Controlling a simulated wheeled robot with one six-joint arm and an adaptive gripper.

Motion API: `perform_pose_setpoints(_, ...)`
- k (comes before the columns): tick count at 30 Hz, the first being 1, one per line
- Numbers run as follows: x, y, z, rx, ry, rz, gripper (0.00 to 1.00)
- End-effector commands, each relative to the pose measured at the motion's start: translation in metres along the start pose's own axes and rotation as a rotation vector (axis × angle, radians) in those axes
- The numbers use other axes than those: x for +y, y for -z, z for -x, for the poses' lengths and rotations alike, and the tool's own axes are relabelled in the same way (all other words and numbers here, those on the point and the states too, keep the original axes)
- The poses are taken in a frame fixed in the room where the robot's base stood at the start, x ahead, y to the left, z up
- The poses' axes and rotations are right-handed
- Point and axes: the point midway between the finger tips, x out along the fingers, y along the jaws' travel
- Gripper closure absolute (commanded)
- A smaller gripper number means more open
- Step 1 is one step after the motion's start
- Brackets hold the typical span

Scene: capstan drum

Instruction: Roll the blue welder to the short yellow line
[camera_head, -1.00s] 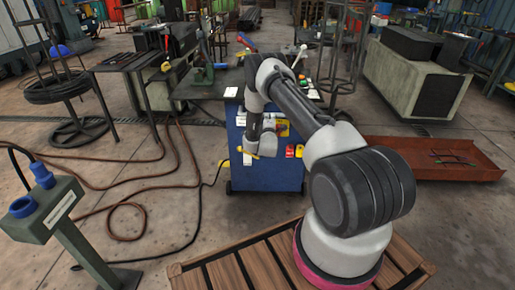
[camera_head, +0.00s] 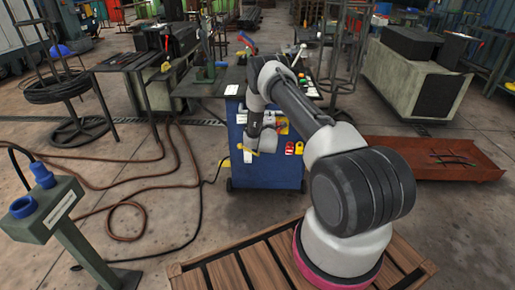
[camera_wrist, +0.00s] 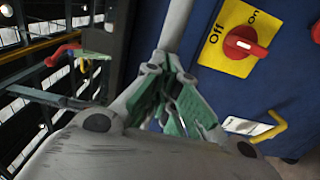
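The blue welder (camera_head: 265,172) stands on small wheels in the middle of the head view, in front of a dark workbench. My gripper (camera_head: 282,146) is at its near face, close to the coloured labels. In the wrist view, my gripper (camera_wrist: 168,75) has green pads and its fingertips are close to each other at a pale grey bar (camera_wrist: 176,28). I cannot tell whether they clamp it. The welder's blue panel (camera_wrist: 275,75) with a red Off/On switch (camera_wrist: 243,43) is right of the fingers. I cannot make out a short yellow line on the floor.
Brown hoses (camera_head: 165,160) and a black cable lie on the floor left of the welder. A green pedestal with blue buttons (camera_head: 45,210) stands at front left. A rust-red tray (camera_head: 440,160) lies at right. A wooden pallet (camera_head: 235,272) is in front.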

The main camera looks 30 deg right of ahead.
Motion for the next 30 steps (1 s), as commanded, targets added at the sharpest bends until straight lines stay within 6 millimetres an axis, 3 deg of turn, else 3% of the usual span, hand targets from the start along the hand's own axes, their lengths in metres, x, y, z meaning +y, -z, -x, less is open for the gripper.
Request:
perform_pose_setpoints(17,0.004,0.002,-0.017,0.004,-0.007,-0.001,1.00)
perform_pose_setpoints(30,0.002,0.002,0.017,0.003,-0.003,-0.001,1.00)
